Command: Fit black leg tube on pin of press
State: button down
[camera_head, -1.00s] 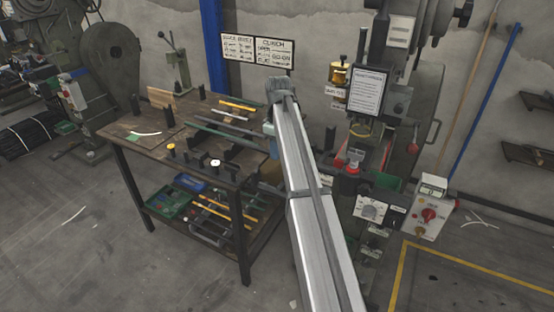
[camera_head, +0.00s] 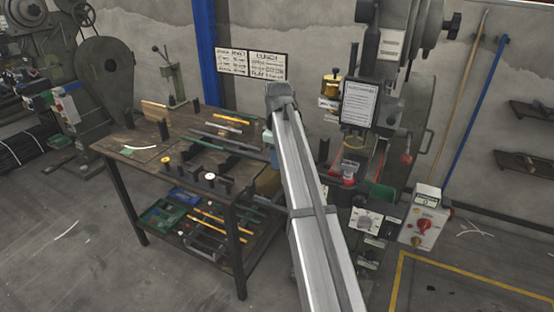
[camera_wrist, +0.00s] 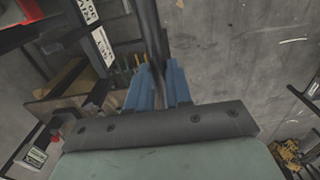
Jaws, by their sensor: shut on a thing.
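My gripper shows in the wrist view as two blue fingers (camera_wrist: 159,86), shut on a black leg tube (camera_wrist: 151,32). The tube runs from between the fingers up past the top edge of that view. In the head view my grey arm hides most of the gripper; only a bit of blue shows left of the arm's end. I cannot make out the held tube there. The press (camera_head: 362,103) stands just right of my arm, with a red part (camera_head: 348,179) at its work area. Its pin is too small to tell. I cannot see tube and pin together.
A wooden workbench (camera_head: 128,157) with tubes and small parts stands left of my arm, with bins on its lower shelf. A control box (camera_head: 425,217) is at the press's right. Two sign boards (camera_head: 252,64) hang behind. The floor at front left is mostly clear.

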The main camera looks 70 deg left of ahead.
jog(key=w+a, duration=1.1)
jog(key=shift+f, duration=0.45)
dwell(0.6)
dwell(0.8)
jog(key=shift+f, duration=1.5)
dwell(0.6)
jog(key=shift+s, duration=0.1)
jog(key=c, duration=1)
grip_release()
jog(key=shift+d, duration=0.1)
jog(key=shift+o, duration=0.2)
jog(key=shift+r, duration=0.1)
